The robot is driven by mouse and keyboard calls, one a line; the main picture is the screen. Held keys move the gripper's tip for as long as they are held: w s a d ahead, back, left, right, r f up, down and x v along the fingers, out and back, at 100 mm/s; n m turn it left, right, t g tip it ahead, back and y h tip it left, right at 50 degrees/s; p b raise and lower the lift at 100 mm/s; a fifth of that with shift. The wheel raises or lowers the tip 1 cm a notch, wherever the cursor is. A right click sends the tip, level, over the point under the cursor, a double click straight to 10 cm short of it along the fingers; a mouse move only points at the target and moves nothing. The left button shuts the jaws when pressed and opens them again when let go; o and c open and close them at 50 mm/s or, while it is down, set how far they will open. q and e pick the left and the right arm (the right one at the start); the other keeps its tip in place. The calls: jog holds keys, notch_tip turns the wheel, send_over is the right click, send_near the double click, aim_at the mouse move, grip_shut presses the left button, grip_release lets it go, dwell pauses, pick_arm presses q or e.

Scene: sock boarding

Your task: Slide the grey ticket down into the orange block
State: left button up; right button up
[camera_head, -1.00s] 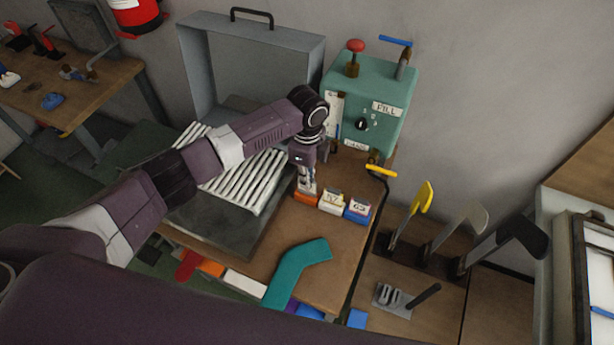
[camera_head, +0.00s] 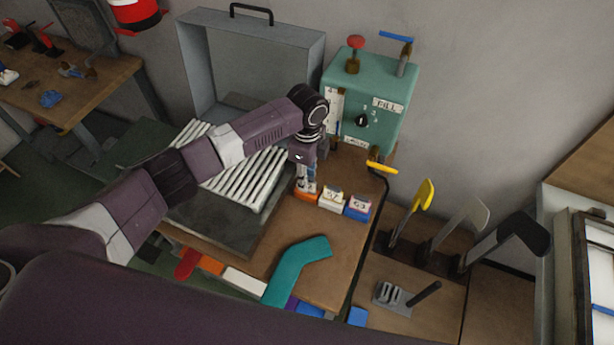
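The orange block (camera_head: 304,197) sits on the wooden table, at the left end of a short row. A white block (camera_head: 331,201) and a blue block (camera_head: 358,208) stand to its right, each with a light numbered ticket upright in it. My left gripper (camera_head: 306,187) points down right over the orange block, its fingertips at the block's top. The grey ticket is too small and too hidden by the fingers to make out, so I cannot tell whether they are shut on it. My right gripper is not in view.
A green machine (camera_head: 368,98) with levers and a dial stands behind the blocks. A ribbed white rack (camera_head: 262,178) lies to the left under my arm. A teal angled piece (camera_head: 297,270) lies at the table front. Upright levers (camera_head: 420,200) stand to the right.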

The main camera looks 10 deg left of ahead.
pick_arm(q)
notch_tip(320, 180, up, 12)
jog(key=shift+f, duration=0.2)
dwell(0.6)
